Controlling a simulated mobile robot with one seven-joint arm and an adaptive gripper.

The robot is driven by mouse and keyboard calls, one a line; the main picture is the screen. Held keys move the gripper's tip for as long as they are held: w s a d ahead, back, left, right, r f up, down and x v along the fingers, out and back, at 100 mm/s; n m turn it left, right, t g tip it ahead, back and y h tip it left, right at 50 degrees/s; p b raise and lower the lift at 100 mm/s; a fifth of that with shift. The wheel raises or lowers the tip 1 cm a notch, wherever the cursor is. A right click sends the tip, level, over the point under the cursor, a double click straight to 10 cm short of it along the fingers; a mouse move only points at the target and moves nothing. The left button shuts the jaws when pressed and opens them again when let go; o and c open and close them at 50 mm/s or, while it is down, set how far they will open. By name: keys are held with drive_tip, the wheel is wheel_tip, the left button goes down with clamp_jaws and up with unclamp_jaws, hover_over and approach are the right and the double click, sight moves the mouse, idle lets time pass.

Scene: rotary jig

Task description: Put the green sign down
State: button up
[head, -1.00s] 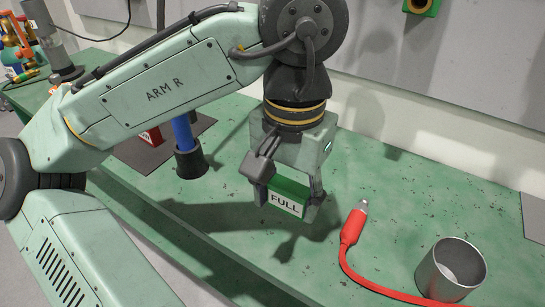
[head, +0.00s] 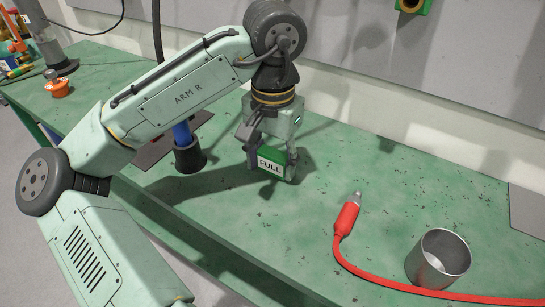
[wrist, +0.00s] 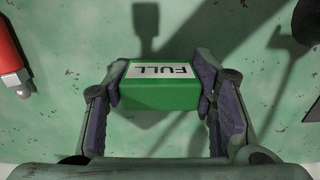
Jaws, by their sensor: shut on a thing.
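The green sign (head: 272,159) with a white face reading FULL is held between the two fingers of my gripper (head: 271,167). In the wrist view the sign (wrist: 160,92) sits between the pads of my gripper (wrist: 160,88), one on each side, with its lettering upside down. The sign is over the green bench top, close to the surface; I cannot tell whether it touches. Its back is hidden in the head view.
A red cable with a red plug (head: 347,217) lies right of my gripper, beside a metal cup (head: 438,259). A blue post with a dark foot (head: 188,158) stands to the left. An orange object (head: 58,86) is far left. The bench between sign and plug is clear.

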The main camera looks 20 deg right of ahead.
drive_tip(key=shift+f, duration=0.1)
drive_tip(key=shift+f, duration=0.15)
drive_tip(key=o, duration=1.2)
drive_tip(key=shift+o, duration=0.2)
